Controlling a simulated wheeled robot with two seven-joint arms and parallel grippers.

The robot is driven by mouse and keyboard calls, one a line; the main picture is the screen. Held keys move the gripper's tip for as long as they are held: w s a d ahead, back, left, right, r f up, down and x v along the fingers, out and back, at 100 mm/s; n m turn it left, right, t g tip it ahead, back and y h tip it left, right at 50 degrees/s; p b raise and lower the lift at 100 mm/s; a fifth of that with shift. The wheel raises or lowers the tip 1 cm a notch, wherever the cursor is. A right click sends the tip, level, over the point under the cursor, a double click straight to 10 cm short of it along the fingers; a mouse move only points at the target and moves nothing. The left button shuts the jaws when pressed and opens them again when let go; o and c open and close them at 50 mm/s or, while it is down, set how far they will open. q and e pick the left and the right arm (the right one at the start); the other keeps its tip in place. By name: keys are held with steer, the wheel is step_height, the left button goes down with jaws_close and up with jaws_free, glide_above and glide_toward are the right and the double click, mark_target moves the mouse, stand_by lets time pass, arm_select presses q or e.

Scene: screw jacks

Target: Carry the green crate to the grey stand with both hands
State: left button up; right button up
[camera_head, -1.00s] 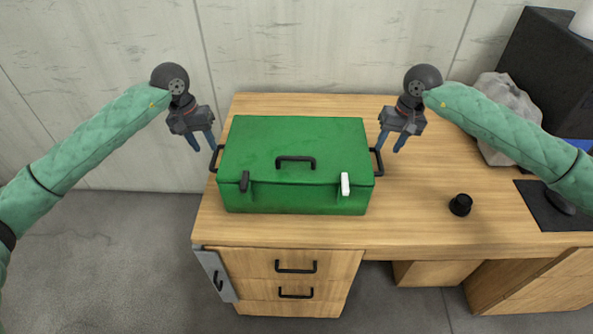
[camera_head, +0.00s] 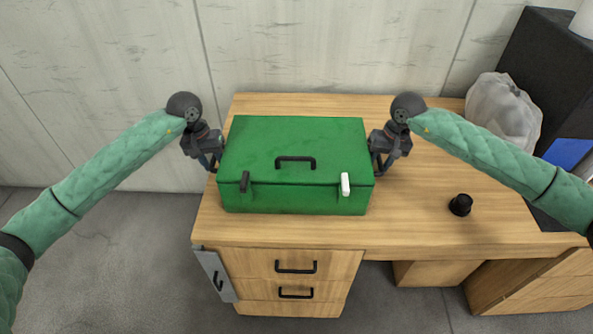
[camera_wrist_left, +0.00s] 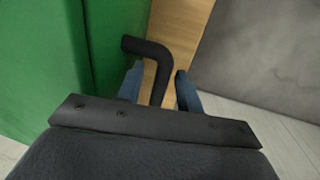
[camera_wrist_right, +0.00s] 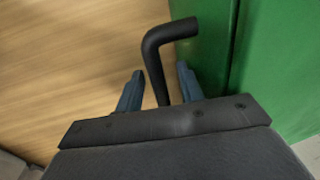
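The green crate (camera_head: 285,148), a lidded box with a black top handle and one black and one white latch, sits on the wooden desk. My left gripper (camera_head: 210,166) is at its left side. In the left wrist view the open fingers (camera_wrist_left: 158,85) stand on either side of the black left side handle (camera_wrist_left: 150,50), with gaps showing. My right gripper (camera_head: 380,170) is at its right side. In the right wrist view the open fingers (camera_wrist_right: 160,88) straddle the right side handle (camera_wrist_right: 165,38), also with gaps. I see no grey stand.
A small black knob-like object (camera_head: 460,205) stands on the wooden desk (camera_head: 420,215), right of the crate. A whitish bag (camera_head: 503,115) and a dark box (camera_head: 545,65) are at the back right. A pale wall is behind; grey floor lies to the left.

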arm_select(q)
jaws_close()
arm_select(e)
jaws_close()
arm_select(q)
steer(key=shift+r, duration=0.1)
arm_select(e)
steer(key=shift+r, duration=0.1)
stand_by(0.9)
